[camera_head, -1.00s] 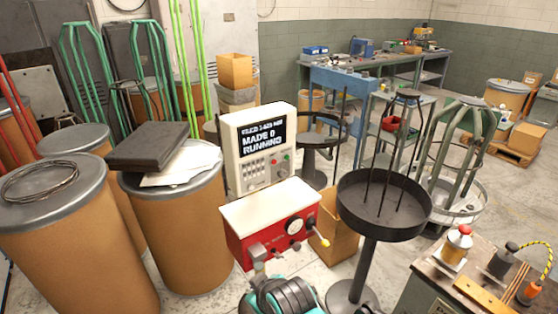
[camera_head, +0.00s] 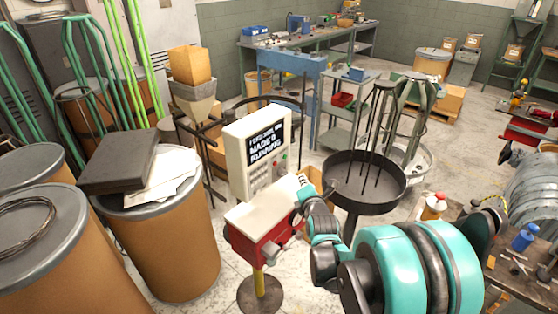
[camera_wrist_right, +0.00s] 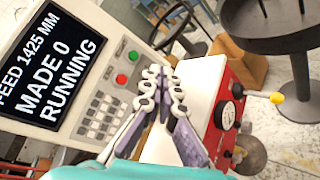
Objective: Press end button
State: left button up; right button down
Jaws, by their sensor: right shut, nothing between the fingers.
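The cream control box (camera_head: 238,148) stands behind the red machine, its dark screen (camera_wrist_right: 50,80) reading FEED 1425 MM, MADE 0, RUNNING. In the right wrist view its panel has a red button (camera_wrist_right: 120,79), a green button (camera_wrist_right: 133,56) and a grey keypad (camera_wrist_right: 101,112). The small labels are too blurred to tell which is the end button. My right gripper (camera_head: 303,184) is shut and empty, at the panel's right side above the red machine. In the wrist view its fingertips (camera_wrist_right: 157,73) lie just right of the red button, apparently apart from it. My left gripper is out of view.
The red machine (camera_head: 246,248) with a white top lies below my gripper; its yellow-knobbed lever (camera_wrist_right: 276,98) sticks out right. A round black tray (camera_head: 375,203) stands to the right. Drums, one carrying a dark box (camera_head: 118,160), crowd the left.

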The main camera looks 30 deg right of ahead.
aim_at(275, 164)
jog(key=shift+s+d, duration=0.1)
jog(key=shift+d, duration=0.15)
jog(key=w+a, duration=0.3)
jog(key=w, duration=0.5)
jog(key=shift+a, duration=0.25)
jog(key=shift+w, duration=0.15)
dwell(1.3)
jog(key=shift+w+a, duration=0.15)
jog(key=shift+w, duration=0.2)
jog(key=shift+w+a+b, duration=0.15)
jog(key=shift+w+b, duration=0.15)
jog(key=shift+w, duration=0.05)
dwell(0.6)
jog(key=shift+s, duration=0.1)
jog(key=shift+s+d, duration=0.3)
jog(key=shift+s, duration=0.35)
